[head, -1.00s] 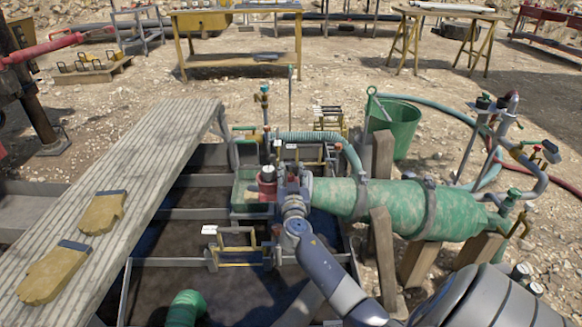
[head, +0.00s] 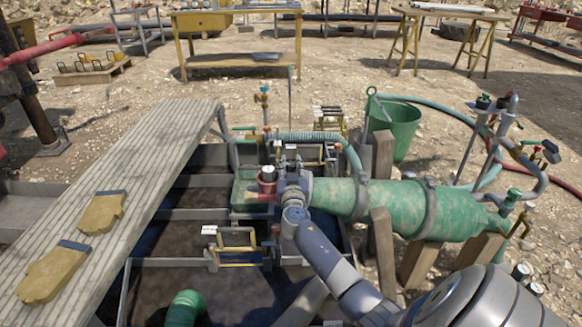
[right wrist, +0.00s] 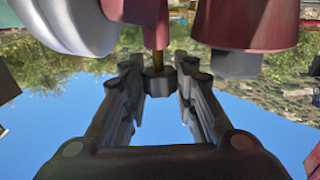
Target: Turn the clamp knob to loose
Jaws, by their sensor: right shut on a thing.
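My right gripper (head: 287,172) is at the near left end of the green cylinder (head: 375,205), beside a red fitting (head: 267,176). In the right wrist view, its two fingers (right wrist: 159,88) stand on either side of a small dark grey knob (right wrist: 159,80) on a brass stem, and they are shut on it. I take this to be the clamp knob. The stem runs into a dark red body (right wrist: 135,10). In the head view the knob itself is hidden by my gripper and wrist. My left gripper is not in view.
Wooden posts (head: 382,250) stand by the cylinder. A green bucket (head: 397,125) with a hose is behind it. A second dark red part (right wrist: 245,20) is close to my fingers.

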